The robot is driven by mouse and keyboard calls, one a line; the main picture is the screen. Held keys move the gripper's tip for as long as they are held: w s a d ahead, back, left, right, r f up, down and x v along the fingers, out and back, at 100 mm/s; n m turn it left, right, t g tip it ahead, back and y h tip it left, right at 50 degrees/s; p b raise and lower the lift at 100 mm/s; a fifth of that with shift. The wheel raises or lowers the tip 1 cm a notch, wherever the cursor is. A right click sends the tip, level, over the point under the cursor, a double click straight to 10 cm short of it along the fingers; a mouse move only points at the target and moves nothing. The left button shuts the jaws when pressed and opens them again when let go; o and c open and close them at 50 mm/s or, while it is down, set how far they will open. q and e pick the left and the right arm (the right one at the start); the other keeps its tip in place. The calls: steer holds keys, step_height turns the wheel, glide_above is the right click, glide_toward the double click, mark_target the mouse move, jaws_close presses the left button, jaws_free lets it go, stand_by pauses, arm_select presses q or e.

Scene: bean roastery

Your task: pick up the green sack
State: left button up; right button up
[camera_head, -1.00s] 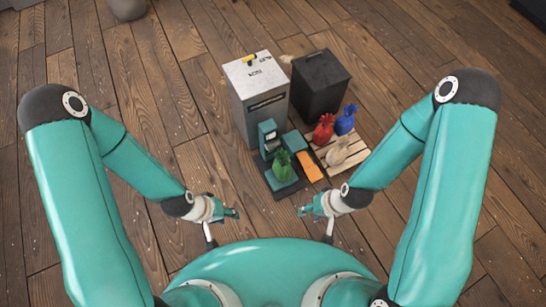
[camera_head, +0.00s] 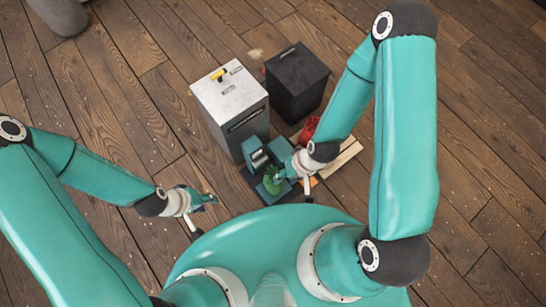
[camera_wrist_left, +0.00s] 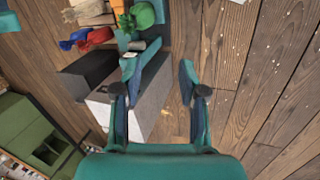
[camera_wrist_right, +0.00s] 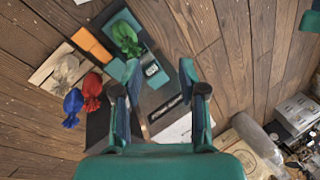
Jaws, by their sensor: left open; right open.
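The green sack (camera_head: 271,182) stands on the teal scale-like device at the foot of the white-topped cabinet. It also shows in the right wrist view (camera_wrist_right: 126,38), upper left of the fingers, and at the top of the left wrist view (camera_wrist_left: 126,22). My right gripper (camera_head: 287,174) is open and looks right beside the sack in the head view, partly overlapping it. In the right wrist view the sack is not between the fingers; I cannot tell whether they touch. My left gripper (camera_head: 209,199) is open and empty, over the floor left of the sack.
The white-topped cabinet (camera_head: 228,90) and a black bin (camera_head: 297,78) stand behind. A red sack (camera_wrist_right: 91,90), blue sack (camera_wrist_right: 72,106) and pale sack (camera_wrist_right: 66,68) sit by an orange panel (camera_wrist_right: 91,45). My right arm hides part of the pallet (camera_head: 346,155).

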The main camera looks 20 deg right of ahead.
arm_select(q)
steer(key=shift+o, duration=1)
arm_select(e)
steer(key=shift+o, duration=1)
arm_select(q)
steer(key=shift+o, duration=0.9)
steer(key=shift+f+b, duration=0.3)
steer(key=shift+b, duration=0.05)
arm_select(e)
steer(key=shift+o, duration=1.2)
steer(key=shift+f, duration=0.3)
steer(key=m+t+h+b, duration=0.3)
steer(key=h+b, duration=0.3)
steer(key=b, duration=2.1)
glide_toward(273, 176)
steer(key=b+x, duration=0.4)
steer(key=x, duration=0.4)
steer(key=shift+w+f, duration=0.1)
steer(key=shift+f, duration=0.3)
arm_select(q)
step_height(273, 176, down, 34)
steer(key=b, duration=0.3)
arm_select(e)
steer(key=shift+t, duration=0.3)
steer(key=shift+d+x, duration=0.1)
steer(key=shift+x, duration=1.2)
steer(key=shift+d+x, duration=0.15)
steer(key=shift+x, duration=1.15)
